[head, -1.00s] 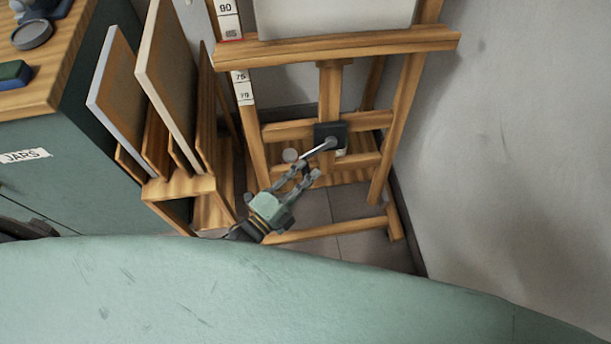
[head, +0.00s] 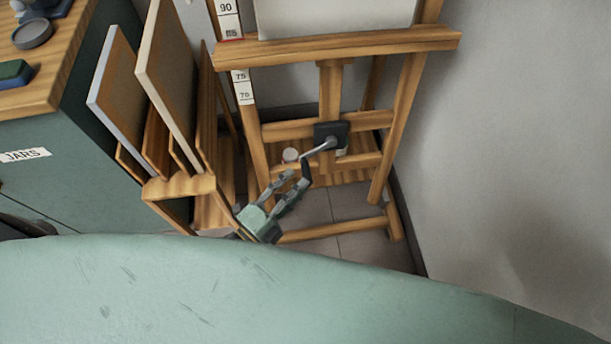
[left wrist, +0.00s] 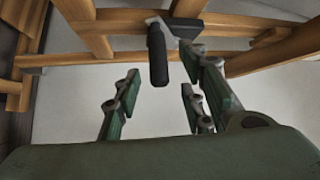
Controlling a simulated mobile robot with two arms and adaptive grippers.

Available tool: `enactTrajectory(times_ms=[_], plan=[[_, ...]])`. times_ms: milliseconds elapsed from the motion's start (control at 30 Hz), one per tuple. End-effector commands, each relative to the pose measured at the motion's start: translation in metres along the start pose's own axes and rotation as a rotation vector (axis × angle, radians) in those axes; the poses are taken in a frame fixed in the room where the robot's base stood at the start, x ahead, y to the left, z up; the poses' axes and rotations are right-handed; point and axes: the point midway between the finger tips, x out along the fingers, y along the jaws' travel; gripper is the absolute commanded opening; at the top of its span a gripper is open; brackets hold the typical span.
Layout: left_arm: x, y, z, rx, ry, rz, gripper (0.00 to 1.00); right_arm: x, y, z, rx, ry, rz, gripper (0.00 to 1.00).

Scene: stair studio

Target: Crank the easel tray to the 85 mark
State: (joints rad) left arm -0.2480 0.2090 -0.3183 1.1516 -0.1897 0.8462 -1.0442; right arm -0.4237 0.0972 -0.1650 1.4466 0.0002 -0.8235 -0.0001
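The wooden easel tray (head: 340,48) crosses the easel and carries a pale canvas (head: 335,15). A number strip (head: 230,20) on the left shows 90 and a red-lined label, apparently 85, just above the tray's left end; 75 and 70 show below. The black crank box (head: 331,134) has a metal arm pointing down-left to a dark crank handle (head: 306,173). My left gripper (head: 294,181) is open beside the handle. In the left wrist view the handle (left wrist: 158,58) lies ahead, between the spread fingers (left wrist: 160,88), not gripped. My right gripper is out of view.
A wooden rack (head: 185,187) with upright panels (head: 165,75) stands left of the easel, close to my left gripper. A green cabinet (head: 60,190) labelled JARS is farther left. A bare wall (head: 510,130) closes the right side.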

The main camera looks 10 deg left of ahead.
Motion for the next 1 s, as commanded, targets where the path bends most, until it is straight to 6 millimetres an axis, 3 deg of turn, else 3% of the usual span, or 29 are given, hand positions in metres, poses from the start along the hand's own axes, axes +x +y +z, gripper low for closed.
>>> enactTrajectory(times_ms=[200, 400, 1000], plan=[[-0.046, 0.000, 0.000, -0.001, 0.001, 0.000, 0.38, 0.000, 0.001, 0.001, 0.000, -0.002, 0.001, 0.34], [-0.066, -0.001, -0.001, 0.000, 0.002, -0.003, 0.38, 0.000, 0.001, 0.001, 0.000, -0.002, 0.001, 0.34], [-0.070, -0.001, -0.001, -0.001, 0.002, -0.003, 0.38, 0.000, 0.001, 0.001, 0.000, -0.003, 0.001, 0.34]])
